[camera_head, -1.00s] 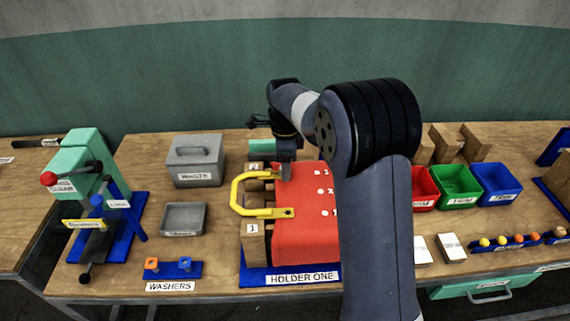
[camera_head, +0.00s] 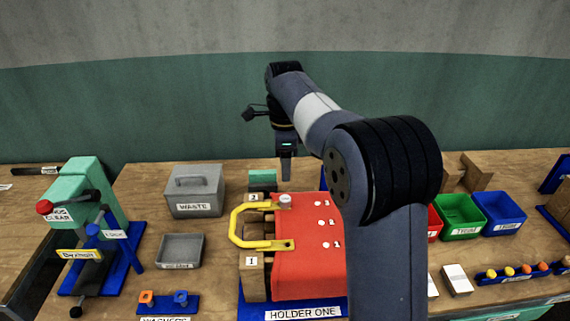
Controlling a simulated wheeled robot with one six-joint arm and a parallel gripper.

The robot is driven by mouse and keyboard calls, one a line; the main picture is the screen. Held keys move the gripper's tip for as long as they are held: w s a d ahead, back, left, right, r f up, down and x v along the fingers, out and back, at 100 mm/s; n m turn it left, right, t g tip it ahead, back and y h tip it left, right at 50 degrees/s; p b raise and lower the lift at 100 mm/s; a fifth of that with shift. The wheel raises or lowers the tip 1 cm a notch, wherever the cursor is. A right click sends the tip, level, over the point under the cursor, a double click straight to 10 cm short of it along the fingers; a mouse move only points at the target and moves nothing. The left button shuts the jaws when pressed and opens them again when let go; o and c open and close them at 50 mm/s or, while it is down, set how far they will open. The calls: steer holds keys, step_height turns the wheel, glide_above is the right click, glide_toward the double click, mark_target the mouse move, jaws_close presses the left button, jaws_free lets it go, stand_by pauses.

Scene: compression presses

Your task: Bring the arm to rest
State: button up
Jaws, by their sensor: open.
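My gripper (camera_head: 286,178) hangs at the end of my arm, pointing down above the back edge of the red holder block. Its jaws are seen edge-on and look empty, apart from anything below. My arm rises from the bottom right, bends at a large dark joint and reaches to the back left. The red block (camera_head: 305,262) stands on a blue base labelled HOLDER ONE (camera_head: 303,312), with a yellow handle (camera_head: 240,225) on its left. A small pale round piece (camera_head: 285,200) sits on the block's back left corner. My arm hides the block's right side.
A grey WASTE box (camera_head: 195,190) and a grey tray (camera_head: 181,250) stand left of the holder. A green press (camera_head: 85,195) is at the far left. Green (camera_head: 460,212) and blue (camera_head: 499,212) bins stand right.

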mark_target(285, 198)
steer(key=shift+f, duration=0.1)
step_height(285, 198, down, 10)
steer(key=shift+f+p, duration=0.25)
steer(key=shift+p, duration=0.55)
steer(key=shift+r, duration=0.5)
step_height(285, 198, up, 10)
steer(key=b, duration=0.2)
step_height(285, 198, down, 11)
steer(key=shift+r+p, duration=0.2)
steer(key=shift+p, duration=0.7)
step_height(285, 198, up, 8)
steer(key=p, duration=0.3)
steer(key=shift+p, duration=0.35)
steer(key=shift+r, duration=0.1)
